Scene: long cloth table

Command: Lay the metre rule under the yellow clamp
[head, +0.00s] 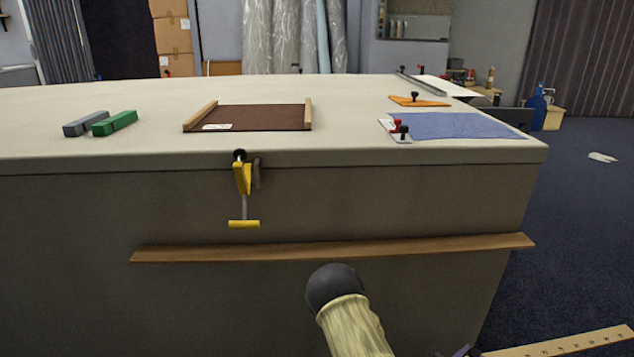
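The yellow clamp (243,180) sits on the front edge of the long table, left of centre. Its black top shows at the table edge, and its screw with a yellow bar handle hangs down the front. The metre rule (570,343), pale wood with dark marks, is at the bottom right corner, slanting up to the right and cut off by the frame. It is well apart from the clamp. A small dark part of what seems to be my gripper (460,351) shows beside the rule's left end. Its fingers are mostly out of frame, so its grip is not visible.
The cloth table (345,141) carries grey (86,124) and green (115,123) blocks, a brown board (255,117) behind the clamp, a blue cloth (455,125) and an orange triangle (418,101). A wooden strip (330,248) runs across the table's front. Open floor lies right.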

